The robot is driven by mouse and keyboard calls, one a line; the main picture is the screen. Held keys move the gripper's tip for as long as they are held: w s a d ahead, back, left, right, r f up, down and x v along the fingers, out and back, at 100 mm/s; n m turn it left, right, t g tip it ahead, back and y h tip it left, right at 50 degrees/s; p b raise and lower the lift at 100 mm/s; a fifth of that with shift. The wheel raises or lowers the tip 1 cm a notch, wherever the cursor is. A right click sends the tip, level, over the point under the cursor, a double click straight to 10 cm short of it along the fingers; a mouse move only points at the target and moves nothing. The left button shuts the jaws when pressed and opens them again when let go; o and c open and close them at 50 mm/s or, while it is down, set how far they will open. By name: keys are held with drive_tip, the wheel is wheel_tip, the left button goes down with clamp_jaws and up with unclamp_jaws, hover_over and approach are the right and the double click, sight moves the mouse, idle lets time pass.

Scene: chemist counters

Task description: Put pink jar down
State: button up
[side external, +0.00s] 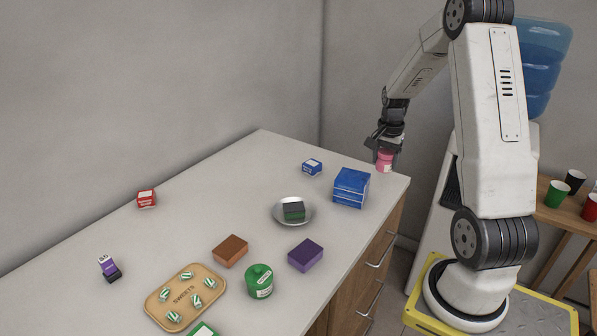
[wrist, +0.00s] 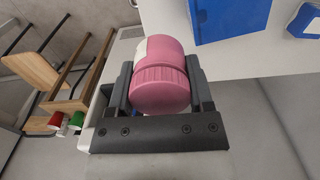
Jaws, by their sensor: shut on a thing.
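The pink jar (side external: 385,161) has a ribbed lid and a pale label, and is at the far right corner of the counter. My gripper (side external: 385,146) is shut on it. In the wrist view the pink jar (wrist: 163,80) lies between the two dark fingers of my gripper (wrist: 160,95), with its lid towards the camera. The side view does not clearly show whether the base of the jar touches the counter (side external: 240,190).
A large blue box (side external: 351,188) stands close to the jar, left of it, with a small blue box (side external: 312,167) behind. A metal dish (side external: 294,211) holds a dark green block. Brown (side external: 231,251) and purple (side external: 306,255) boxes lie nearer. The counter's right edge is close.

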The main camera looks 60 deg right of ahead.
drive_tip(key=w+a+n, duration=0.4)
drive_tip(key=w+a, duration=0.5)
drive_tip(key=a, duration=0.4)
drive_tip(key=w+a+n, duration=0.5)
drive_tip(key=w+a, duration=0.4)
drive_tip(key=a, duration=0.5)
drive_tip(key=shift+w+a+r, duration=0.15)
drive_tip(key=shift+a, duration=0.05)
drive_tip(key=shift+w, duration=0.1)
drive_tip(key=w+f, duration=0.2)
drive_tip(key=w, duration=0.2)
drive_tip(key=w+d+f, duration=0.1)
drive_tip(key=w+f, duration=0.2)
drive_tip(key=w, duration=0.1)
drive_tip(key=w+f, duration=0.3)
drive_tip(key=w, duration=0.1)
drive_tip(key=shift+w+d+f, duration=0.2)
drive_tip(key=shift+w+f, duration=0.45)
drive_tip(key=shift+f, duration=0.1)
drive_tip(key=shift+d, duration=0.1)
